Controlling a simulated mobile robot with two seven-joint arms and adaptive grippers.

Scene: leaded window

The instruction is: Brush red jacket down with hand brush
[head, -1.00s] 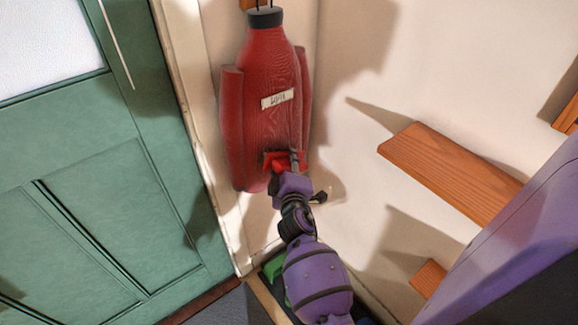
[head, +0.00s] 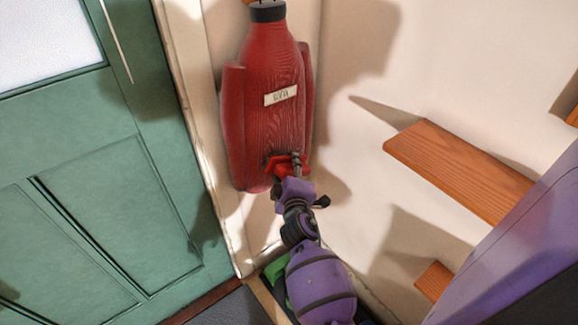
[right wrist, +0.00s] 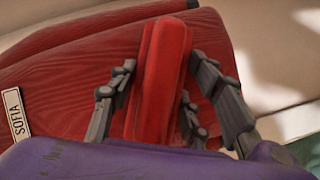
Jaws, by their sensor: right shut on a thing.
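The red jacket (head: 262,95) hangs against the wall, with a black collar at the top and a white name label on its front. It also fills much of the right wrist view (right wrist: 60,80), where the label reads SOFIA. My right gripper (head: 287,163) is at the lower front of the jacket. In the right wrist view its fingers are on both sides of the red hand brush (right wrist: 160,80) and shut on it. The brush lies close over the jacket's front; its bristles are hidden, so I cannot tell whether they touch. My left gripper is not in view.
A green panelled door (head: 110,190) stands at the left. A wooden shelf (head: 455,170) sticks out from the wall at the right, with a smaller wooden piece (head: 433,280) below it. A green object (head: 275,270) is partly hidden low behind my arm.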

